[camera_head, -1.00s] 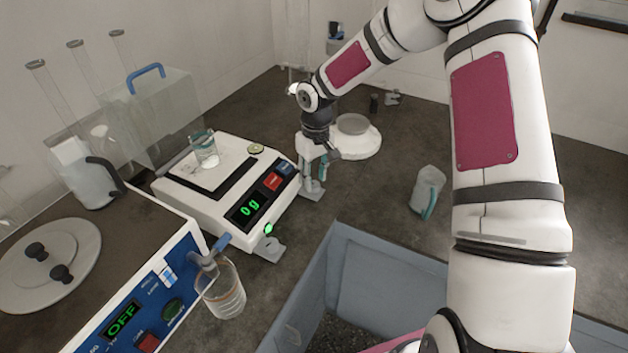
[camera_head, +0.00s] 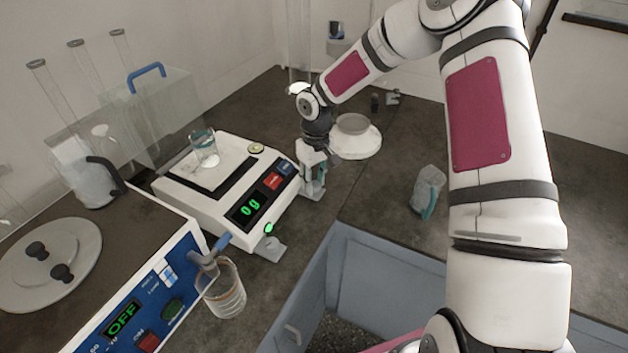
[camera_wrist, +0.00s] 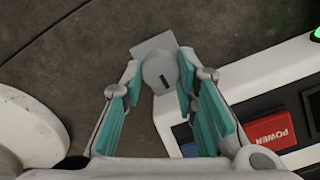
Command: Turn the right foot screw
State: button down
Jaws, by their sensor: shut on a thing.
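The right foot screw (camera_wrist: 160,73) shows in the wrist view as a round grey knob with a dark slot line, above a flat grey foot plate (camera_wrist: 152,44). My gripper (camera_wrist: 158,88) has its teal-padded fingers on both sides of the knob and is shut on it. In the head view my gripper (camera_head: 313,180) points down at the right front corner of the white balance (camera_head: 228,207) and hides most of the screw. A round level (camera_head: 256,149) sits on the balance's back corner.
A glass beaker (camera_head: 204,150) stands on the balance pan. A round white dish stand (camera_head: 358,142) is just behind my gripper. A bottle (camera_head: 428,192) lies to the right. A grey bin (camera_head: 388,280) is in front. The counter between is clear.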

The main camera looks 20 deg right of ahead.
jog(key=shift+n+b, duration=0.45)
jog(key=shift+n, duration=2.25)
jog(key=c, duration=1.5)
grip_release()
jog(key=shift+c, duration=0.2)
notch_tip(320, 180, up, 12)
